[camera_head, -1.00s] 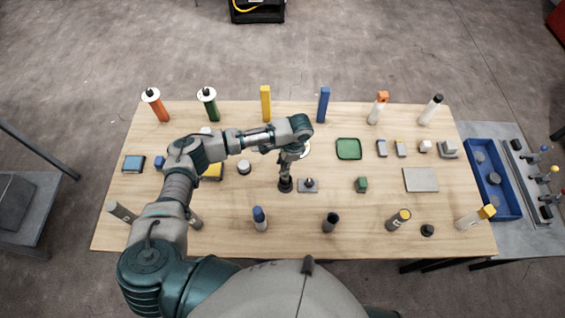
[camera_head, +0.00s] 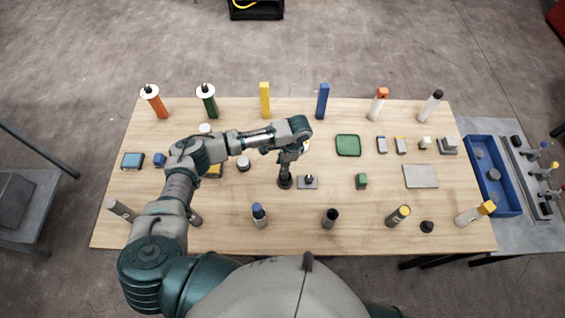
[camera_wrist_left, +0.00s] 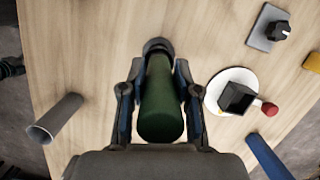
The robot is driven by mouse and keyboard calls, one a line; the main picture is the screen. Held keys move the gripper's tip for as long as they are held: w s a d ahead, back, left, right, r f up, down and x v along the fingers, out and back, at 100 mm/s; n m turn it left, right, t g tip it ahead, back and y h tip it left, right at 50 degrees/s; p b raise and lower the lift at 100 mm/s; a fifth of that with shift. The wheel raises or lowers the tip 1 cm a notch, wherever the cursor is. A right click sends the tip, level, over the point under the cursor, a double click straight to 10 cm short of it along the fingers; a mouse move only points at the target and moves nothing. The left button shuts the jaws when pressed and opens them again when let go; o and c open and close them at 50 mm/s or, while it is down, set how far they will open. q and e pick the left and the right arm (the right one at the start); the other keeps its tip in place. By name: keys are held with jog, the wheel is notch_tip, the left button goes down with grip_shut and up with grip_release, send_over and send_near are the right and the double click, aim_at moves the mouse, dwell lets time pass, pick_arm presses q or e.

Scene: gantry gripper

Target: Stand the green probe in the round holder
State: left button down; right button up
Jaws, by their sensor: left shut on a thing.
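The green probe (camera_wrist_left: 162,108) is a dark green cylinder. It stands between the two fingers of my left gripper (camera_wrist_left: 151,92), which is shut on it. In the head view my left gripper (camera_head: 287,163) points down near the middle of the table, and the probe (camera_head: 285,177) shows only as a small dark piece below it. The round holder (camera_wrist_left: 157,45) is a dark ring at the probe's far end in the wrist view. In the head view the holder (camera_head: 285,184) sits directly under the probe. I cannot tell how deep the probe is in it. My right gripper is not in view.
A grey plate with a black knob (camera_head: 308,182) stands close to the right of the holder. A white disc with a dark square cup (camera_wrist_left: 236,97) lies near the gripper. Upright bars and cylinders line the back of the table (camera_head: 390,235), and several cylinders stand along the front.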

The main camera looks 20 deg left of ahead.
pick_arm(q)
jog(key=shift+f, duration=0.85)
jog(key=c, duration=0.7)
grip_release()
jog(key=shift+c, duration=0.2)
jog(key=v, duration=1.2)
jog(key=shift+f, duration=0.15)
